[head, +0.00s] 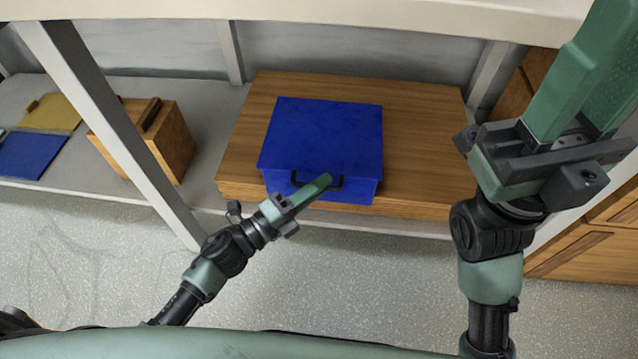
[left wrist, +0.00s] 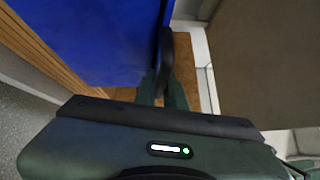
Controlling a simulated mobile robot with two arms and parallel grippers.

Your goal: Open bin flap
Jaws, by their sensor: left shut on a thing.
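The bin is a blue box (head: 322,135) with a flat lid, standing on a wooden board. Its lid lies flat and looks shut. A black handle (head: 337,183) sits on its front side. My left gripper (head: 322,184) is at the front of the bin, shut on the handle. In the left wrist view the dark handle (left wrist: 166,50) runs between the green fingers (left wrist: 162,92), beside the blue face (left wrist: 95,40). The fingers hide part of the handle in the head view. My right gripper (head: 590,75) is raised at the upper right, away from the bin; its fingertips run toward the picture's edge.
The wooden board (head: 425,150) rests on a grey shelf. A wooden box (head: 170,140) with a dark handle stands to the left, behind a white post (head: 105,120). Yellow (head: 50,112) and blue (head: 30,155) panels lie farther left. Wooden drawers (head: 590,250) stand at the right.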

